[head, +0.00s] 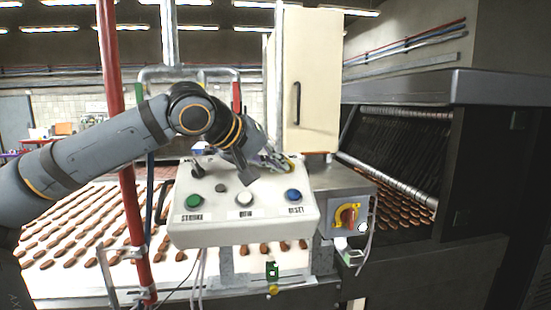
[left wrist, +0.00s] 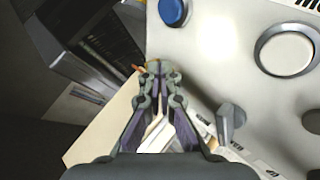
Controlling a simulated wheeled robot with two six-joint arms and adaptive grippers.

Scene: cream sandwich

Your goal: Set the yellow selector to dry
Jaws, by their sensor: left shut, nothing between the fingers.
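The pale control box (head: 215,232) stands in front of me with a green button (head: 195,202), a white button (head: 244,199) and a blue button (head: 293,195). Part of something yellow, seemingly the yellow selector (head: 290,165), shows at the box's upper right, mostly hidden by my left gripper (head: 276,160). In the left wrist view a bit of yellow shows at the tips of the left gripper (left wrist: 156,70). The gripper is shut and empty there; I cannot tell whether it touches the selector. The selector's setting cannot be read. My right gripper is not in view.
A grey selector lever (left wrist: 230,120) stands close beside the gripper. A red-and-yellow rotary switch (head: 347,215) is on the grey side box. A red post (head: 128,200) stands left of the panel. Rows of brown biscuits lie on the white belt (head: 160,275) behind.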

